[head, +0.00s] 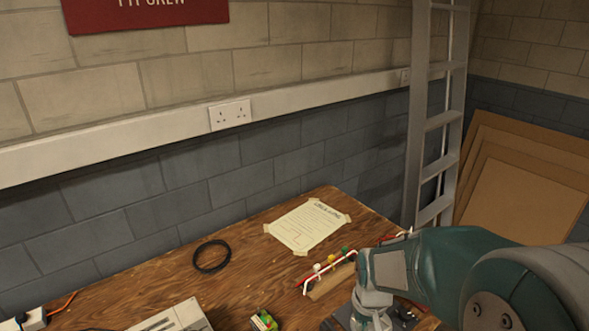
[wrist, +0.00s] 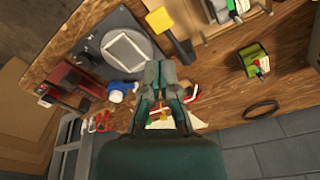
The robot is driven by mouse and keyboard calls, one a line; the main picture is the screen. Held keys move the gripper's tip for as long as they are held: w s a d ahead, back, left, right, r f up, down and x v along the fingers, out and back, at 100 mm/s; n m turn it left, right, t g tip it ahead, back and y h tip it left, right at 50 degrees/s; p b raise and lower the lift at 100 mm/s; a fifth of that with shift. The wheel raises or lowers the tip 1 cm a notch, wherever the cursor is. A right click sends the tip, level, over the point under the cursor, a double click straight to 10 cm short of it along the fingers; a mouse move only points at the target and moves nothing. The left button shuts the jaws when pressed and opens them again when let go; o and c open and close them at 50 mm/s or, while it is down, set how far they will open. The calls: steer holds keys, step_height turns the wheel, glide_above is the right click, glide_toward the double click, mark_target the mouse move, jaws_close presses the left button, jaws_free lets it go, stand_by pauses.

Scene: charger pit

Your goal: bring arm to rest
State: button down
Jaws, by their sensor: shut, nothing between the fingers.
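My arm reaches in from the right edge of the head view, its green links above the right end of the wooden bench (head: 235,290). My gripper (wrist: 162,68) shows in the middle of the wrist view with its fingers together and nothing between them. It hangs over the bench, beside a dark plate with a pale square (wrist: 128,50). In the head view only its upper part shows near the bottom edge; its fingertips are not clear there.
A taped paper sheet (head: 307,225), a black cable ring (head: 211,256), red and white rods (head: 328,268) and a small green item (head: 264,321) lie on the bench. A ladder (head: 436,130) and brown boards (head: 525,185) stand at right.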

steer(key=s+r+m+t, duration=0.1)
steer(key=s+r+t, duration=0.3)
steer(key=s+r, duration=0.9)
step_height(320, 180, up, 4)
steer(key=shift+s+r+t, duration=0.15)
steer(key=shift+r+t, duration=0.05)
steer(key=shift+t, duration=0.2)
